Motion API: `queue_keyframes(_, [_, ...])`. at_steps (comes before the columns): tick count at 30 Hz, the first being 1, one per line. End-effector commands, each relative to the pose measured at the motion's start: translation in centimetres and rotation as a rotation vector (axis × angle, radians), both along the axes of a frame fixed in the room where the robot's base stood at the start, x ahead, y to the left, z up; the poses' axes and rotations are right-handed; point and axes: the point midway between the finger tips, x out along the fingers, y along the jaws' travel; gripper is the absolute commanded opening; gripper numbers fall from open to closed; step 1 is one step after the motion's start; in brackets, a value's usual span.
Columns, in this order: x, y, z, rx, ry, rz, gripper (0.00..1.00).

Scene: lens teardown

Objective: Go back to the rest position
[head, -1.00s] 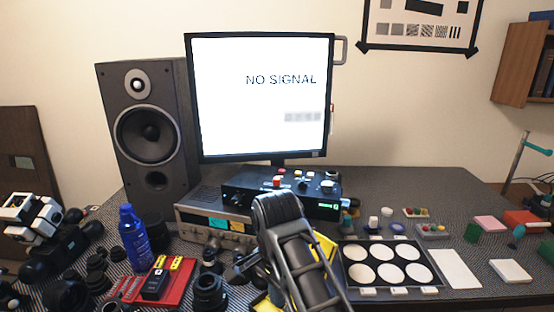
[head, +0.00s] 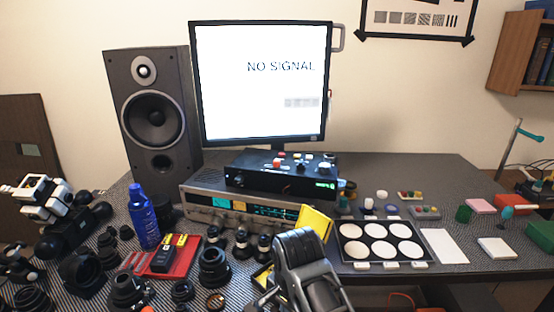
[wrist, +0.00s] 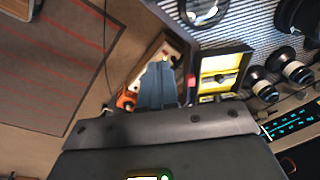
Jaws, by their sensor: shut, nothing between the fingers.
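In the wrist view, my gripper (wrist: 159,70) shows as two blue-grey fingers side by side, shut and empty. They stand out beyond the dark housing, apart from the desk things and over the floor side. In the head view, my bent arm rises at the bottom centre, in front of the desk edge; the fingertips cannot be made out there.
The desk holds lenses (head: 214,268), a red tray (head: 185,262), a blue bottle (head: 143,218), a stacked amplifier (head: 235,205) and a palette of white discs (head: 342,232). A yellow case (wrist: 225,70) lies open near my gripper.

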Motion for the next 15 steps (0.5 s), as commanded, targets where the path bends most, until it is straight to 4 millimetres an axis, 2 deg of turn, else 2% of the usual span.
queue_keyframes(8, [-4.5, -3.1, -6.1, 0.035, -0.124, 0.084, 0.0])
queue_keyframes(12, [-8.1, -5.2, -9.0, 0.046, -0.229, 0.145, 0.0])
queue_keyframes(15, [-10.9, -6.8, -10.3, 0.044, -0.306, 0.185, 0.0])
